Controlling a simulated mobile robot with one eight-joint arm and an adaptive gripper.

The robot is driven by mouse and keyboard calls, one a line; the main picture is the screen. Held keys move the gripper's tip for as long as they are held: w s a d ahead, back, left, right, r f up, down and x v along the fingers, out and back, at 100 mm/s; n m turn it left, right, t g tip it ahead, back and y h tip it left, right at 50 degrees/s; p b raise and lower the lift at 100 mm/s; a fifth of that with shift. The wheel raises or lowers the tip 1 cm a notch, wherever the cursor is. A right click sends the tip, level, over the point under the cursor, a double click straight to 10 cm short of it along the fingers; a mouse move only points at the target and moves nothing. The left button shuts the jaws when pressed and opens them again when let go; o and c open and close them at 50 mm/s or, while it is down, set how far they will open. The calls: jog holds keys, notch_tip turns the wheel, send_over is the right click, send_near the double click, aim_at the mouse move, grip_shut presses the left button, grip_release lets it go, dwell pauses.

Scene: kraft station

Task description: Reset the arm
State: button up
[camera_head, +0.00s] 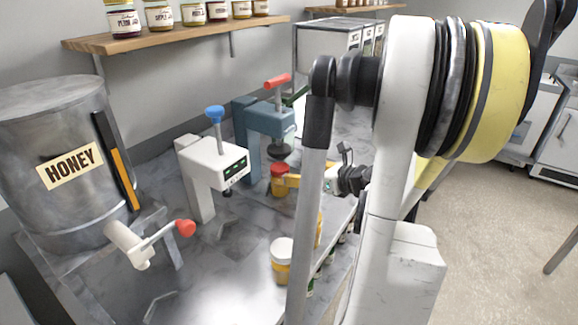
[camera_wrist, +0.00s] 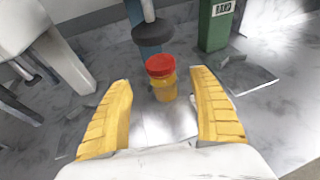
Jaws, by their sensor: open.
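My gripper is open in the wrist view (camera_wrist: 163,115), with its two yellow fingers spread wide and nothing between the tips. A jar with a red lid and yellow contents (camera_wrist: 162,83) stands upright just beyond the fingertips, under the dark round press plate. In the head view the same red-lidded jar (camera_head: 280,181) stands at the blue press, with a yellow finger of my gripper (camera_head: 294,181) close beside it. I cannot tell from the head view whether the finger touches it. My arm hides much of the right side of the head view.
A blue press with a red handle (camera_head: 268,118) and a white press with a blue knob (camera_head: 214,165) stand on the marble counter (camera_head: 215,265). A white-lidded jar (camera_head: 281,260) stands nearer. A honey drum (camera_head: 65,150) is at left. A jar shelf (camera_head: 180,36) hangs above.

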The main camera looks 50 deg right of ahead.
jog(key=shift+v, duration=0.95)
